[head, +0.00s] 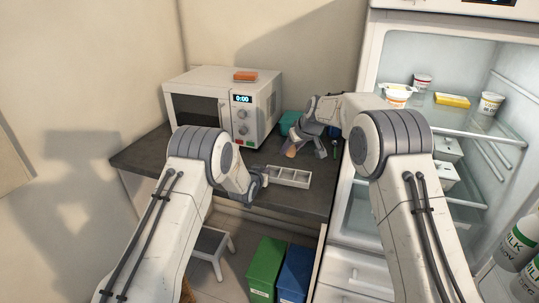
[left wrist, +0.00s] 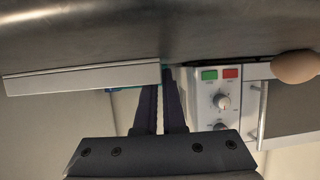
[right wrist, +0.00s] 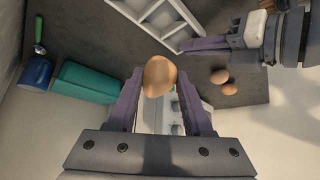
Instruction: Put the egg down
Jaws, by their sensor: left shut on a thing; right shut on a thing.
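My right gripper (head: 299,142) is shut on a brown egg (head: 290,151) and holds it above the counter. In the right wrist view the egg (right wrist: 160,76) sits between the fingertips, apart from the tray. A white tray with compartments (head: 289,182) lies near the counter's front edge; its visible compartments look empty in the right wrist view (right wrist: 176,42). My left gripper (head: 263,180) is shut on the tray's edge at its left end; the tray's wall also shows in the left wrist view (left wrist: 80,79). Two more eggs (right wrist: 220,76) lie on the counter beside the left gripper.
A white microwave (head: 220,105) stands at the back left with an orange block (head: 245,76) on top. A teal box (right wrist: 90,80) and a blue cup (right wrist: 35,70) with a green-handled item stand at the back. An open fridge (head: 400,60) borders the counter's right side.

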